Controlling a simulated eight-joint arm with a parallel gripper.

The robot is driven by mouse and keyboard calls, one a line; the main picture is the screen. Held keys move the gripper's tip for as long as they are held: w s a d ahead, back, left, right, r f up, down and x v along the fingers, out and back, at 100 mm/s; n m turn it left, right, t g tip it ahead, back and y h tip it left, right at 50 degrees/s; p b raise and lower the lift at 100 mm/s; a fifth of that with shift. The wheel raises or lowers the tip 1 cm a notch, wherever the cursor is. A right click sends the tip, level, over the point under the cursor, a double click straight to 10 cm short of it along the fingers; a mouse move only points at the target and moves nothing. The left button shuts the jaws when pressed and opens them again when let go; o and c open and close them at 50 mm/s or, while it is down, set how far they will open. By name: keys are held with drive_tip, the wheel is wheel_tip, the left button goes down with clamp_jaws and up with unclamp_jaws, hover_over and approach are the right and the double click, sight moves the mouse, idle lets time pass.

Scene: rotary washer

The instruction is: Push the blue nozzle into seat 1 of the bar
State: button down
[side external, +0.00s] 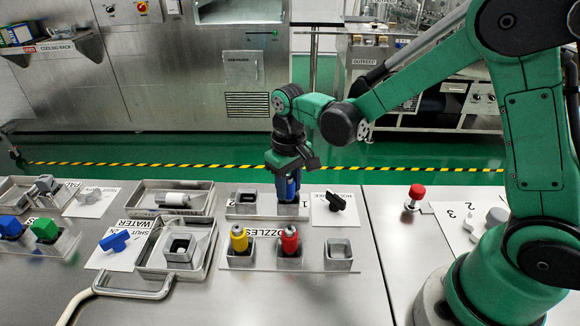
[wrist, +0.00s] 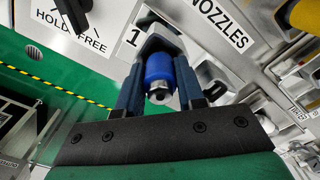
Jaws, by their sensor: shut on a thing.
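The blue nozzle (side external: 292,187) is upright between the fingers of my gripper (side external: 287,176), over the right-hand seat (side external: 292,210) of the grey bar (side external: 268,212). The wrist view shows the nozzle's blue body and metal end (wrist: 159,70) between the two fingers of my gripper (wrist: 160,82). A square grey seat lies behind it, with a label 1 (wrist: 133,38) beside it. The nozzle's lower end looks to be in or just at the seat; how deep is hidden. The bar's left-hand seat (side external: 246,199) is empty.
A nozzle rack in front holds a yellow nozzle (side external: 239,239), a red nozzle (side external: 290,241) and an empty holder (side external: 338,250). A black knob (side external: 336,200) stands right of the bar. A white roller (side external: 173,200) lies in a tray to the left.

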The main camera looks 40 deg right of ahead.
drive_tip(key=shift+c, duration=2.3)
unclamp_jaws()
wheel_tip(320, 180, up, 5)
drive_tip(key=shift+r, duration=0.1)
drive_tip(key=shift+s+r, duration=0.1)
drive_tip(key=shift+r, duration=0.25)
drive_tip(key=s+d+r+t, duration=0.2)
drive_tip(key=s+r+t, duration=0.2)
drive_tip(key=s+t, duration=0.3)
drive_tip(key=shift+s, duration=0.5)
